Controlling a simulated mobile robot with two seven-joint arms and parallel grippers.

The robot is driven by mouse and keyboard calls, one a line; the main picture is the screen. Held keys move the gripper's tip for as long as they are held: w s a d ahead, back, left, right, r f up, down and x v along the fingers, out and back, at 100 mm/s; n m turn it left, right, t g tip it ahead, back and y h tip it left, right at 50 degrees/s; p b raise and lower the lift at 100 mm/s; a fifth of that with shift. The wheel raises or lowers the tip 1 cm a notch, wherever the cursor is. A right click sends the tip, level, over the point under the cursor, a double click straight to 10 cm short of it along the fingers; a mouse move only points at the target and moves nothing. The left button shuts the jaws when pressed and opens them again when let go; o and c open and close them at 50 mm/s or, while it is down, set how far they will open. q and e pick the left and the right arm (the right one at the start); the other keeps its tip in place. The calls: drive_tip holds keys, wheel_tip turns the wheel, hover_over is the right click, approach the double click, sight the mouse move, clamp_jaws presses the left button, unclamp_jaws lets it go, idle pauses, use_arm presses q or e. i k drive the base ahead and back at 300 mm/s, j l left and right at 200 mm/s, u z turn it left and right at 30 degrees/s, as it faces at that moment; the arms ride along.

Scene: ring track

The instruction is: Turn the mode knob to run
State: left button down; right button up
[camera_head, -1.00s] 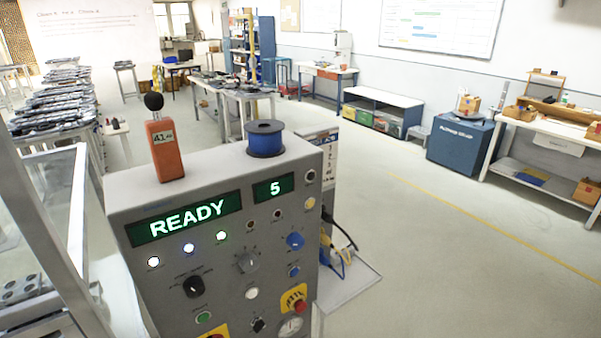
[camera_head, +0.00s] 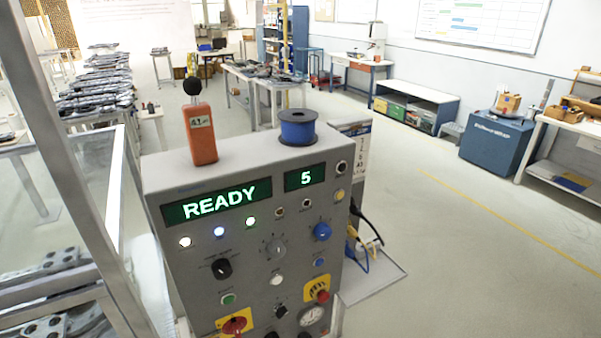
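A grey control panel (camera_head: 185,280) stands close in front of me. Its left green display (camera_head: 218,203) reads READY and the small right display (camera_head: 305,177) reads 5. A black rotary knob (camera_head: 222,268) sits at the panel's left, a grey knob (camera_head: 274,248) near its middle and a blue knob (camera_head: 322,232) at its right. The labels around them are too small to read, so I cannot tell which is the mode knob or where it points. Neither of my grippers is in view.
An orange handheld device (camera_head: 200,138) and a blue spool (camera_head: 297,128) stand on top of the panel. Red controls on yellow plates (camera_head: 317,288) sit low on its face. A metal-framed guard (camera_head: 88,150) stands at the left. The floor (camera_head: 440,250) to the right is clear.

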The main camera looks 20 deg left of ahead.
sight(222, 269)
drive_tip(key=u, duration=1.1)
